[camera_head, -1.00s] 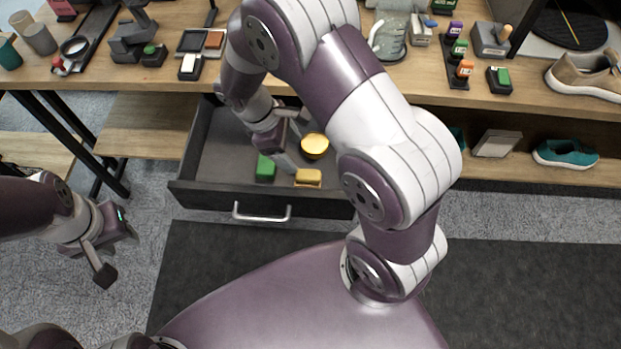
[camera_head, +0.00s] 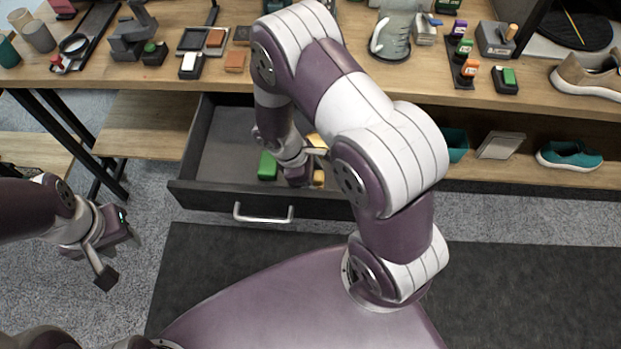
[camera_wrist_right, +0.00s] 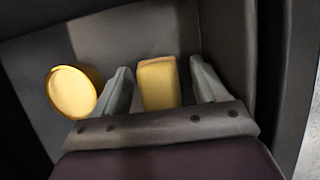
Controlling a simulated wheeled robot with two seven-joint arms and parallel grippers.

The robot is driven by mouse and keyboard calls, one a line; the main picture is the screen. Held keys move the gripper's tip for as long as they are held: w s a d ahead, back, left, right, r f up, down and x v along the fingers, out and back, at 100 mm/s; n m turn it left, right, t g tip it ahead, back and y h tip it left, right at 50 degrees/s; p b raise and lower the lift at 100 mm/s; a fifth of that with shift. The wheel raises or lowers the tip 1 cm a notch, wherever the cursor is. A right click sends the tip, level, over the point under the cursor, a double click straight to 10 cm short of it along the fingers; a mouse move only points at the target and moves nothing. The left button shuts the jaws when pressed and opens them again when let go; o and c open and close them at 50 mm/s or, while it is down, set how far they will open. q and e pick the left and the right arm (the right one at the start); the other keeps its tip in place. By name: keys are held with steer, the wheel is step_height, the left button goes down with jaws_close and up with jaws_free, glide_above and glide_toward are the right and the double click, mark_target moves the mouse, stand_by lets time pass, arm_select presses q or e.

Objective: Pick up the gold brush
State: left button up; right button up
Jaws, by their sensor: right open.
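The gold brush (camera_head: 319,179), a small yellow-gold block, lies in the open drawer (camera_head: 222,150) and is partly hidden by my right arm in the head view. In the right wrist view the gold brush (camera_wrist_right: 159,84) sits between the two spread fingers of my right gripper (camera_wrist_right: 159,68), with a gap on each side. My right gripper (camera_head: 304,180) is open and low in the drawer. My left gripper (camera_head: 119,259) is open and empty, left of the drawer above the floor.
A round gold tin (camera_wrist_right: 73,92) lies left of the fingers in the wrist view, and also shows partly hidden in the head view (camera_head: 316,141). The drawer's walls stand close around. The tabletop (camera_head: 215,82) holds several items.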

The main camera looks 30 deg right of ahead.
steer(key=c, duration=1.1)
steer(key=shift+c, duration=0.3)
step_height(320, 180, up, 10)
steer(key=shift+r+p, duration=0.1)
steer(key=shift+p, duration=0.85)
steer(key=o, duration=0.4)
steer(key=shift+c, duration=0.9)
